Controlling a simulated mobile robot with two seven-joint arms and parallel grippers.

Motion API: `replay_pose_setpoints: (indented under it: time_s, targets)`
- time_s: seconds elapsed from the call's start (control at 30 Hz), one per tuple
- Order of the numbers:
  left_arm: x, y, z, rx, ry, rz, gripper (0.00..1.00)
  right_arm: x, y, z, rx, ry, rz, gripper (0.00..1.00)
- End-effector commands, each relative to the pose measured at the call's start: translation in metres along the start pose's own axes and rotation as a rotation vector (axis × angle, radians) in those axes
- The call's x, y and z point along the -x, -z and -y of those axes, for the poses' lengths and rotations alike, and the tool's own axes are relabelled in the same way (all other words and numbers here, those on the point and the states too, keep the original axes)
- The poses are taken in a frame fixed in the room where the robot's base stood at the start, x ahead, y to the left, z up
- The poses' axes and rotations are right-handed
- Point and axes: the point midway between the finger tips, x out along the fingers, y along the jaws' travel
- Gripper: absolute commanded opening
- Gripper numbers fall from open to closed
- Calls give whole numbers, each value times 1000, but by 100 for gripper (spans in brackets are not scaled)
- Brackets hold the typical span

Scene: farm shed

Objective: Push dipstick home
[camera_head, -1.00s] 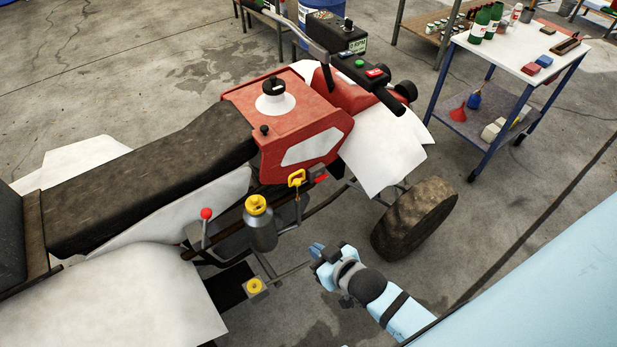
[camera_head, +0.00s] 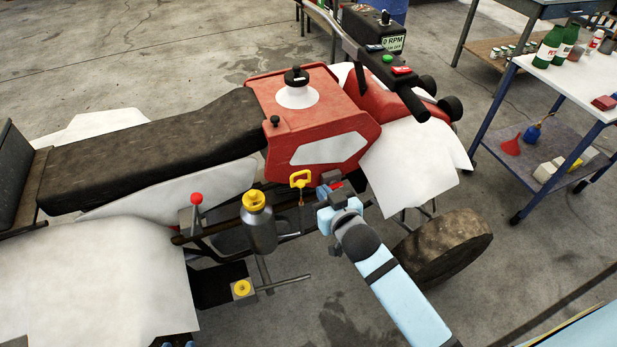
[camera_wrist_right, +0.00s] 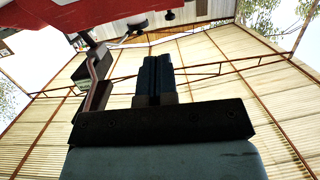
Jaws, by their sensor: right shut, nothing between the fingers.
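The dipstick (camera_head: 300,179) has a yellow loop handle and stands upright below the front of the red bodywork. A short length of thin rod shows under the handle; its lower end is hard to make out. My right gripper (camera_head: 327,194) is shut and empty, just right of and slightly below the handle, with a small gap seen between them. In the wrist view its fingers (camera_wrist_right: 154,78) are pressed together; I cannot make out the dipstick there. Small blue tips at the bottom edge of the head view look like my left gripper (camera_head: 172,344), mostly cut off.
A grey bottle with a yellow cap (camera_head: 258,222) stands left of the dipstick. A red-knobbed lever (camera_head: 197,200) is further left. The red bodywork (camera_head: 312,118) overhangs behind, and the front tyre (camera_head: 443,247) is to the right. A trolley (camera_head: 570,85) stands at the back right.

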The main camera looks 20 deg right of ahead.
Motion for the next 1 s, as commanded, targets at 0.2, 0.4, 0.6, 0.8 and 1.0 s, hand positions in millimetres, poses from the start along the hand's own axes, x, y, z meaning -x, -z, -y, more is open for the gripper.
replay_pose_setpoints:
  time_s: [0.2, 0.4, 0.6, 0.8, 1.0]
  targets:
    - [0, -2, 2, -6, 1, 4, 43, -39, 2, 0, 1, 0, -2, 0]
    - [-1, -5, 4, -12, 1, 8, 43, -82, 1, 0, 0, 1, -2, 0]
    - [-4, -8, 4, -7, 1, 13, 43, -109, -16, 1, -1, 1, 1, 0]
    - [-5, -9, 2, 3, -1, 15, 43, -120, -27, 0, -1, 1, 1, 0]
    - [-5, -7, -1, 12, -2, 11, 43, -121, -28, 0, -1, 1, 1, 0]
